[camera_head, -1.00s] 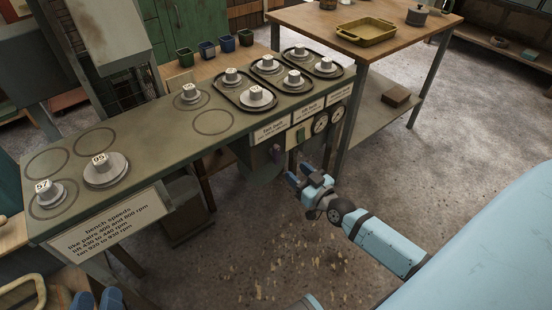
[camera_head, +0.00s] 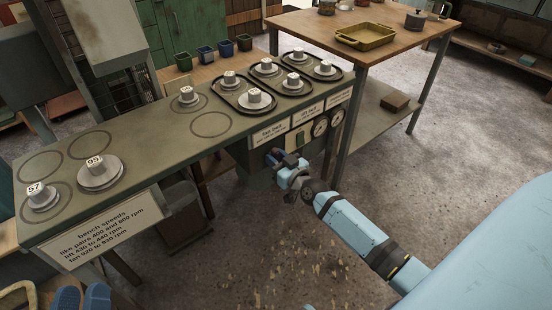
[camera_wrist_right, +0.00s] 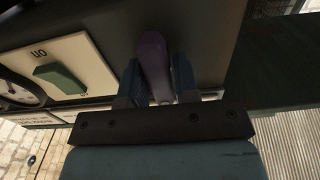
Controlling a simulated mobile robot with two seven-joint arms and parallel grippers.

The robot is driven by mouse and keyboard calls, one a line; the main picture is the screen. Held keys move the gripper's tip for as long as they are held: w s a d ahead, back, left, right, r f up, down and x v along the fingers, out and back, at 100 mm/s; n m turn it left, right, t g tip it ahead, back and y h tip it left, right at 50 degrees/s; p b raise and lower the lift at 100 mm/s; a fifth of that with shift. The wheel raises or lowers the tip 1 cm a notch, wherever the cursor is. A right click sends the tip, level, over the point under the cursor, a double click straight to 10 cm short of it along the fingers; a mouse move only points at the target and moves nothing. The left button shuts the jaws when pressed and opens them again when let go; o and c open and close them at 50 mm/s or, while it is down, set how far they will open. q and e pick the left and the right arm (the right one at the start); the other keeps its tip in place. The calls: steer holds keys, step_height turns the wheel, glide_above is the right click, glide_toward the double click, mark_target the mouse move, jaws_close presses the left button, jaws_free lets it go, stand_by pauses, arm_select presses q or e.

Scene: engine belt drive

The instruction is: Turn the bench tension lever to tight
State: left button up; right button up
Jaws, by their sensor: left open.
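The tension lever (camera_wrist_right: 154,62) is a purple handle under the dark front of the bench, shown in the right wrist view. My right gripper (camera_wrist_right: 160,83) has one finger on each side of the lever, close against it. Whether the fingers press on it is hard to tell. In the head view my right gripper (camera_head: 283,160) is just below the front panel at the bench's right end and hides most of the lever. My left gripper (camera_head: 82,298) is at the bottom left edge, open, away from the bench top and partly cut off.
A green rocker switch (camera_wrist_right: 61,79) and a gauge (camera_wrist_right: 18,88) are beside the lever. The bench (camera_head: 150,132) carries several numbered weights and trays. A wooden table (camera_head: 400,20) with a yellow tray (camera_head: 366,36) stands right of it. The floor in front is clear.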

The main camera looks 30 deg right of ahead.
jaws_close()
